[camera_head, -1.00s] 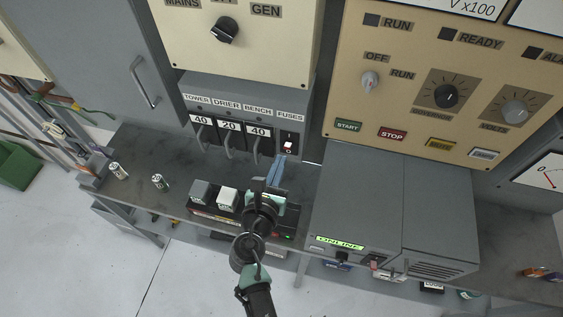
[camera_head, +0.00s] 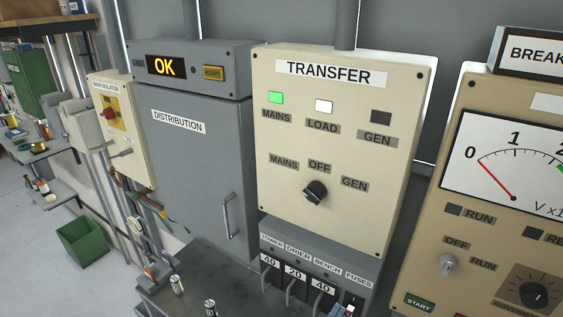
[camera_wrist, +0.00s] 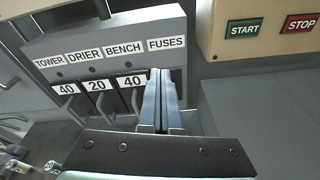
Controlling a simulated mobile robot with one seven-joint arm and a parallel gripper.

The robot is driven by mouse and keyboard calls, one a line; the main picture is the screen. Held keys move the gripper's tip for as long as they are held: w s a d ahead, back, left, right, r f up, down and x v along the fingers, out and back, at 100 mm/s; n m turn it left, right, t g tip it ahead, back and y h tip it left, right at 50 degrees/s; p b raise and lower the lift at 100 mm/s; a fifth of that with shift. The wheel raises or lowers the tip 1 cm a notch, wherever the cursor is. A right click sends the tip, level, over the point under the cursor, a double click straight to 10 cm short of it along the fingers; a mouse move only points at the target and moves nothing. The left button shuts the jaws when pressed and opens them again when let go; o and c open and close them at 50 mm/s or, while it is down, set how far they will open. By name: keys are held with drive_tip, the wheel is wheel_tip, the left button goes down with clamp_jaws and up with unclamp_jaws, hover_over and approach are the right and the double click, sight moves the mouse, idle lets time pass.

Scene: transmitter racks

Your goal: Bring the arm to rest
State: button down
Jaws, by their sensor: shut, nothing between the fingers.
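My gripper (camera_wrist: 161,76) shows in the wrist view, its two blue-grey fingers side by side, shut and empty. The fingertips appear in front of the right side of the fuse panel (camera_wrist: 104,30), by the right-hand "40" label; I cannot tell whether they touch it. The panel also shows low in the head view (camera_head: 318,262).
The transfer box (camera_head: 290,150) and grey distribution cabinet (camera_head: 185,165) stand behind the bench (camera_head: 215,285). A green bin (camera_head: 83,241) is on the floor at left.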

drive_tip(key=w+a+r+m+t+y+b, duration=0.1)
drive_tip(key=w+a+r+m+t+b, duration=0.15)
drive_tip(key=r+m, duration=0.75)
drive_tip(key=w+a+r+m+t+b, duration=0.25)
drive_tip(key=r+m, duration=0.25)
drive_tip(key=r, duration=0.9)
drive_tip(key=s+a+r+m+t+y+b, duration=0.1)
drive_tip(key=s+a+r+m+t+y, duration=0.1)
drive_tip(key=s+r, duration=0.4)
drive_tip(key=s+a+r+m+t+y+b, duration=0.2)
drive_tip(key=s+a+r+m+t+y, duration=0.1)
drive_tip(key=r, duration=0.7)
drive_tip(key=s+a+r+m+t+y+b, duration=0.1)
drive_tip(key=s+a+r+m+t+y, duration=0.1)
drive_tip(key=s+r+m+t, duration=0.2)
drive_tip(key=s+r+m, duration=0.2)
drive_tip(key=s+r, duration=0.2)
drive_tip(key=s, duration=0.1)
drive_tip(key=shift+a+m+y, duration=0.15)
drive_tip(key=shift+m+y, duration=0.15)
drive_tip(key=shift+r, duration=0.1)
